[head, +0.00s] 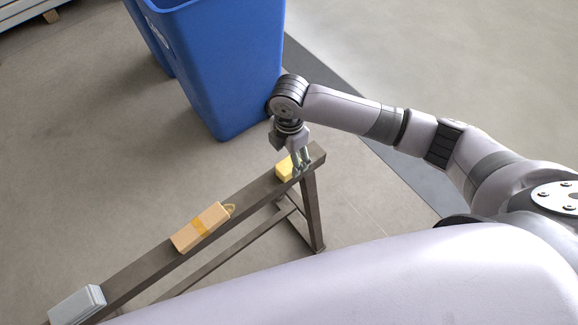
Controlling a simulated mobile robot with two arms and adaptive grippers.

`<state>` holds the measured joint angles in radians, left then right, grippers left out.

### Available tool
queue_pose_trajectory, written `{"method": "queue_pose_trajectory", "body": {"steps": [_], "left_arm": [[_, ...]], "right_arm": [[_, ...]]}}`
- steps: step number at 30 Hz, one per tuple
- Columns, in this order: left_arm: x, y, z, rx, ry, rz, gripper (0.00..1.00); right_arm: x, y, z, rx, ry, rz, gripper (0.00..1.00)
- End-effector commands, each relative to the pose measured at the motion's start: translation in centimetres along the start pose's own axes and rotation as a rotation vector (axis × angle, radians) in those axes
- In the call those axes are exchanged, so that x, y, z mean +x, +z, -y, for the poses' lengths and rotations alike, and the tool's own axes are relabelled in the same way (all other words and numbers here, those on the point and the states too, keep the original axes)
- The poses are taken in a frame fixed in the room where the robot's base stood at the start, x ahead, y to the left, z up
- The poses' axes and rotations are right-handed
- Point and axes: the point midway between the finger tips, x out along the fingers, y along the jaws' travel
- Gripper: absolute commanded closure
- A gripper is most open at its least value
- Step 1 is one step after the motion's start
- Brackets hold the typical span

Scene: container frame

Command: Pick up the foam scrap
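A small yellow block, which looks like the foam scrap (284,171), sits on the right end of a narrow dark beam in the head view. My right gripper (301,170) reaches down from above at that end of the beam. Its fingers are at the right side of the yellow block and cover part of it. I cannot tell whether they close on it or only stand beside it. The block appears to rest on the beam. My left gripper is not in view.
The beam (150,265) stands on legs above a concrete floor. A tan box with an orange band (201,228) lies mid-beam, and a grey box (77,304) sits at its left end. A tall blue bin (222,70) stands behind the beam, close to my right wrist.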

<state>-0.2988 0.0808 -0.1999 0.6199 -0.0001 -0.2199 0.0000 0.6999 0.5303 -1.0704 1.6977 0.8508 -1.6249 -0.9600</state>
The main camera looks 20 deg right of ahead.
Motion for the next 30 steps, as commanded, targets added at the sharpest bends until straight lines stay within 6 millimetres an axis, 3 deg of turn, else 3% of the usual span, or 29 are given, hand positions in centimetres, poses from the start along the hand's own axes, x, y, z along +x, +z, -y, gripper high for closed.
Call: {"method": "queue_pose_trajectory", "body": {"steps": [5, 15, 23, 30], "left_arm": [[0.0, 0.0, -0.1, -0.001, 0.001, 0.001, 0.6], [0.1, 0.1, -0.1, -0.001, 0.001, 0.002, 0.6], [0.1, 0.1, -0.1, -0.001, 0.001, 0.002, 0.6], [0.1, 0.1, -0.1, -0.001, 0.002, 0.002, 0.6]], "right_arm": [[1.1, 0.0, 0.0, 0.0, -0.001, 0.0, 0.37], [5.5, 0.1, -0.3, -0.001, 0.0, 0.0, 0.37], [5.8, 0.1, -0.3, -0.001, 0.001, 0.0, 0.37], [5.7, 0.1, -0.3, -0.001, 0.001, 0.0, 0.52]]}}
